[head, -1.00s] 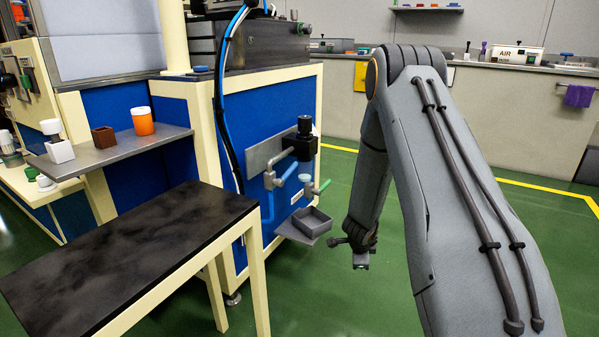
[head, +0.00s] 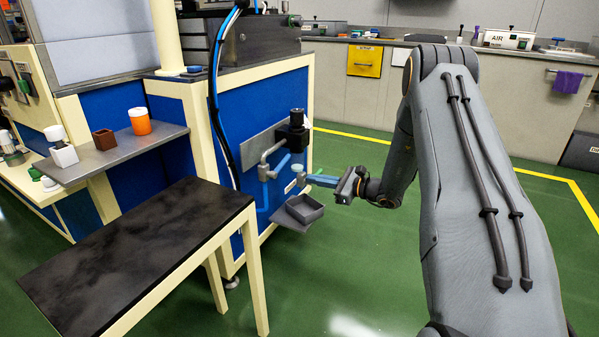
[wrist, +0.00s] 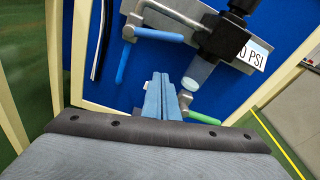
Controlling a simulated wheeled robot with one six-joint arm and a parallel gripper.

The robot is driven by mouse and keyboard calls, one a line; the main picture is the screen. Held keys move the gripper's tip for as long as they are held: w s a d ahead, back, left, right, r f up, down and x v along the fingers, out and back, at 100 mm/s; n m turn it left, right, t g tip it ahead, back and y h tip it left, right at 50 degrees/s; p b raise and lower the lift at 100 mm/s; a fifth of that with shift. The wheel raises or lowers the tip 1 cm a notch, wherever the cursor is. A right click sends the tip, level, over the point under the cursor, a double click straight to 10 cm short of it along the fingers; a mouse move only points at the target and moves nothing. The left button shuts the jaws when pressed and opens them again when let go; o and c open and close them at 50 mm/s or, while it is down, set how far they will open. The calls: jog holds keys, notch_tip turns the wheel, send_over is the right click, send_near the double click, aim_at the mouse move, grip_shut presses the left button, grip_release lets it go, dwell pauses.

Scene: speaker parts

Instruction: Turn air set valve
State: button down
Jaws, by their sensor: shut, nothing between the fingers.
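The air set is mounted on the blue machine side, with a black regulator (head: 296,135) that also shows in the wrist view (wrist: 228,38). A valve with a blue handle (wrist: 122,62) is left of the gauge. A valve with a green handle (wrist: 205,118) is below the gauge; my gripper mostly hides it in the head view. My gripper (head: 309,180) has its blue fingers shut and empty, pointing at the air set. In the wrist view its fingertips (wrist: 160,78) appear between the two handles; contact cannot be told.
A small grey tray (head: 290,220) sticks out below the valves. A black-topped bench (head: 140,265) stands left of it. A shelf (head: 165,139) holds an orange cup (head: 140,122). Hoses hang beside the air set. The green floor to the right is clear.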

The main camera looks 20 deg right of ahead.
aim_at(281, 166)
jog(key=w+a+r+b, duration=0.2)
jog(key=w+a+b, duration=0.1)
jog(key=w+a, duration=0.2)
jog(key=shift+w+a+r+b, duration=0.15)
jog(key=shift+w+a+b, duration=0.2)
jog(key=shift+a, duration=0.6)
jog(key=shift+d+r, duration=0.1)
jog(key=shift+d, duration=0.05)
jog(key=shift+r, duration=0.1)
